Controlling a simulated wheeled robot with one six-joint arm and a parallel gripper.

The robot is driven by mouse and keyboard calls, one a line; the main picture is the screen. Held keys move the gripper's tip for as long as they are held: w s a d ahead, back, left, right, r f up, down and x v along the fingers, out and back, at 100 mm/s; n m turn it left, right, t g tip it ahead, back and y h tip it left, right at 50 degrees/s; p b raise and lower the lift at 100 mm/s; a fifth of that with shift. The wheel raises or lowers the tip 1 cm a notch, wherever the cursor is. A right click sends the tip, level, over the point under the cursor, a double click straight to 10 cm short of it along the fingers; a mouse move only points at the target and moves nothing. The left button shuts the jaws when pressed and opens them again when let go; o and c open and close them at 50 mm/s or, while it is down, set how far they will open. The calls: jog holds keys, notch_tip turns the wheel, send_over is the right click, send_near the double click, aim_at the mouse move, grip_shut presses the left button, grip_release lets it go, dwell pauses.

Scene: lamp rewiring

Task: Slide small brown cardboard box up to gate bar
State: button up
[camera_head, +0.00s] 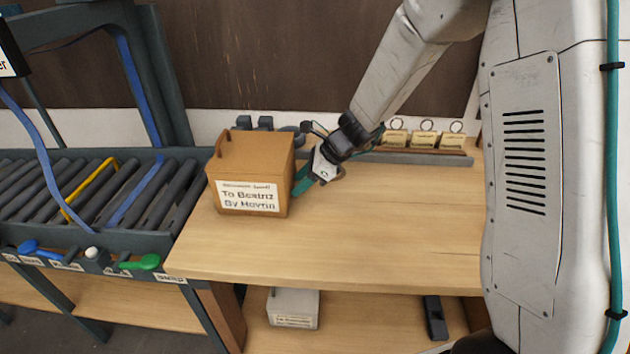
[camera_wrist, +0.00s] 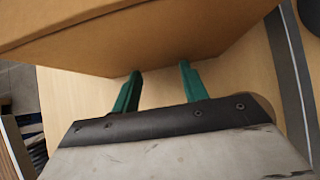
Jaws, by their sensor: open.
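The brown cardboard box (camera_head: 250,165) stands upright on the left part of the wooden table, beside the roller conveyor. Its white front label reads "To Beatriz By Hovrin". My gripper (camera_head: 303,182) is at the right side of the box, its teal fingers angled down toward that face. In the wrist view, the box (camera_wrist: 140,35) fills the top, and the two fingers of my gripper (camera_wrist: 159,80) are spread with nothing between them. The tips meet the box's lower edge in that picture; I cannot tell whether they touch it. A yellow bar (camera_head: 90,190), probably the gate bar, lies across the rollers to the left.
The roller conveyor (camera_head: 35,190) adjoins the table's left edge, with blue and green levers (camera_head: 140,262) along its front. A rack with several small cards (camera_head: 425,140) stands at the back right. The wooden tabletop (camera_head: 370,230) is clear in front. A grey box (camera_head: 293,308) sits below.

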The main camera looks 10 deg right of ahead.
jog(key=shift+w+a, duration=0.1)
jog(key=shift+a, duration=0.25)
jog(key=shift+w+a, duration=0.35)
jog(key=shift+a, duration=0.7)
jog(key=shift+w+a, duration=0.3)
jog(key=shift+a, duration=0.7)
jog(key=shift+w+a, duration=0.35)
jog(key=shift+a, duration=0.7)
jog(key=shift+w+a, duration=0.35)
jog(key=shift+a, duration=0.7)
jog(key=shift+w+a, duration=0.35)
jog(key=shift+a, duration=0.65)
jog(key=shift+w+a, duration=0.35)
jog(key=shift+a, duration=0.7)
jog(key=shift+w+a, duration=0.3)
jog(key=shift+a, duration=0.7)
jog(key=shift+w+a, duration=0.35)
jog(key=shift+a, duration=0.7)
jog(key=shift+w+a, duration=0.3)
jog(key=shift+a, duration=0.8)
